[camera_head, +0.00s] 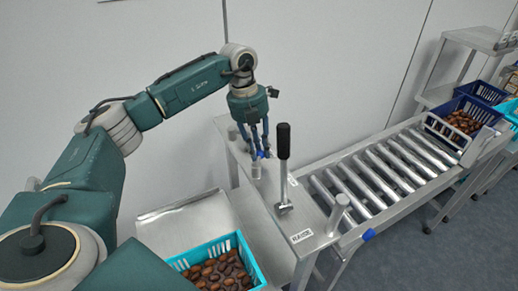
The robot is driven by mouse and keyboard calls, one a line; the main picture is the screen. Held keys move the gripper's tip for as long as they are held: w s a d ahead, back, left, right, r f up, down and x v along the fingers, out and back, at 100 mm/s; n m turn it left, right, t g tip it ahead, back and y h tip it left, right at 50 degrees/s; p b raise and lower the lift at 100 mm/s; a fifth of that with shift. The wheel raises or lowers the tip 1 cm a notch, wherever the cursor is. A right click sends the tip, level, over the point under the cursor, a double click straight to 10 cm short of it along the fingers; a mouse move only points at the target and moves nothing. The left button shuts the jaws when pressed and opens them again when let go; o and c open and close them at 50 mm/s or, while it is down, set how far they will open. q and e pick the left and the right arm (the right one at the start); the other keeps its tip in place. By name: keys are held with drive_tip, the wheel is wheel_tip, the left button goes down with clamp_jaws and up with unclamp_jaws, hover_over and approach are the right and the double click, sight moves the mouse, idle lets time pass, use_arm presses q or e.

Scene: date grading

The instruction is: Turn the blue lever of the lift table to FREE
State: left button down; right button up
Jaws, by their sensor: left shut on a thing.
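The lift table (315,212) is a grey metal table in the middle of the view. The blue lever (261,154) shows only as a small blue piece between my gripper's fingers, above a short grey post at the table's back left. My left gripper (259,150) points down and is shut on the blue lever. The fingers hide most of the lever, and I cannot read which setting it points to. My right gripper is not in view.
A tall black-handled lever (283,143) stands just right of my left gripper. A small label (301,236) is on the table's front edge. A roller conveyor (375,175) runs right to a blue crate of dates (440,130). A turquoise crate of dates (244,246) stands front left.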

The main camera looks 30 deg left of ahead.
use_arm(q)
drive_tip(key=shift+w+r, duration=0.1)
drive_tip(key=shift+r, duration=0.05)
drive_tip(key=c, duration=1.5)
unclamp_jaws()
drive_tip(key=shift+c, duration=0.2)
wheel_tip(320, 180, up, 12)
drive_tip(key=a, duration=0.2)
drive_tip(key=shift+s, duration=0.3)
drive_tip(key=shift+f, duration=0.25)
